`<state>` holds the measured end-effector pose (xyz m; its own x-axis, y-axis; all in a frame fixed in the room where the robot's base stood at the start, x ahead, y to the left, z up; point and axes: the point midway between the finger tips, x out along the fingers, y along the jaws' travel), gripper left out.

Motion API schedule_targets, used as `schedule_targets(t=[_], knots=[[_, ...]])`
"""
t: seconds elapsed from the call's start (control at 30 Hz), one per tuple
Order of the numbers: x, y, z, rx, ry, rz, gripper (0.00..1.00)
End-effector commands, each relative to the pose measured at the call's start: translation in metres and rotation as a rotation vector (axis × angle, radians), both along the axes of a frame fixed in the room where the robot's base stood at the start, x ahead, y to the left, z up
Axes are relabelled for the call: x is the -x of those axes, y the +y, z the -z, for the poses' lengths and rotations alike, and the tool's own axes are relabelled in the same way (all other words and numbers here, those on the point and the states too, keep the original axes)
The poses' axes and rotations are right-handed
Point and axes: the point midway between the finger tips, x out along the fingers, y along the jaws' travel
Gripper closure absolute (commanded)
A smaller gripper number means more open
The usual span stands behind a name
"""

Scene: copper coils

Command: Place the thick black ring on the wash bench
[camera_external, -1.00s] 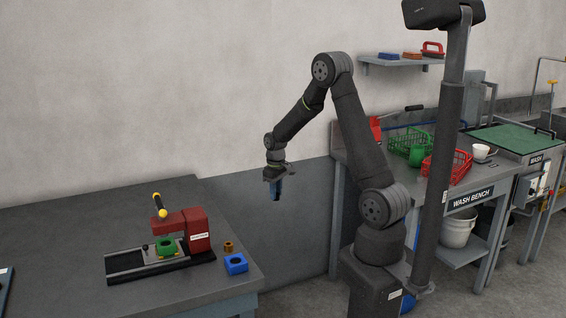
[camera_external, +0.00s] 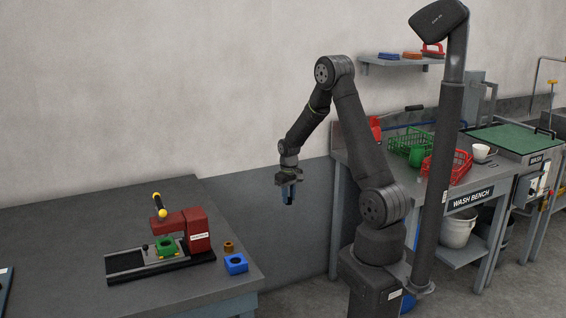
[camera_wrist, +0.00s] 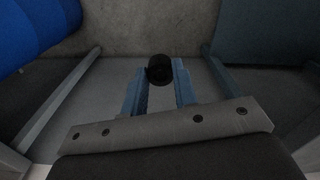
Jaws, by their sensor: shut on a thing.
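The thick black ring (camera_wrist: 159,69) is held between the two blue fingers of my gripper (camera_wrist: 160,88) in the wrist view. In the external view my gripper (camera_external: 289,194) points down, in the air over the gap between the left table and the wash bench; the ring is hard to make out there. The wash bench (camera_external: 470,197) stands at the right, behind my arm, with its name on the front edge. My gripper is apart from it, to its left.
Red (camera_external: 461,166) and green (camera_external: 408,142) baskets and a white cup (camera_external: 481,151) stand on the wash bench. A red press (camera_external: 187,230) with a green block and a blue block (camera_external: 236,263) are on the left table. A wall shelf (camera_external: 402,66) hangs above the bench.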

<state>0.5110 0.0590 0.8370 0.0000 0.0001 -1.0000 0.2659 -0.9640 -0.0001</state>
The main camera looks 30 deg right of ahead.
Motion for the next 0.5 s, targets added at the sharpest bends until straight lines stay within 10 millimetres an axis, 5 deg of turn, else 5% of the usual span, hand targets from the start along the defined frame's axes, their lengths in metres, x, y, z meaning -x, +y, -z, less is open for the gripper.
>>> schedule_targets(t=[0.3, 0.5], knots=[[0.023, 0.127, -0.079, -0.001, -0.006, -0.57, 0.98], [0.054, 0.188, -0.122, 0.0, -0.005, -0.88, 0.98]])
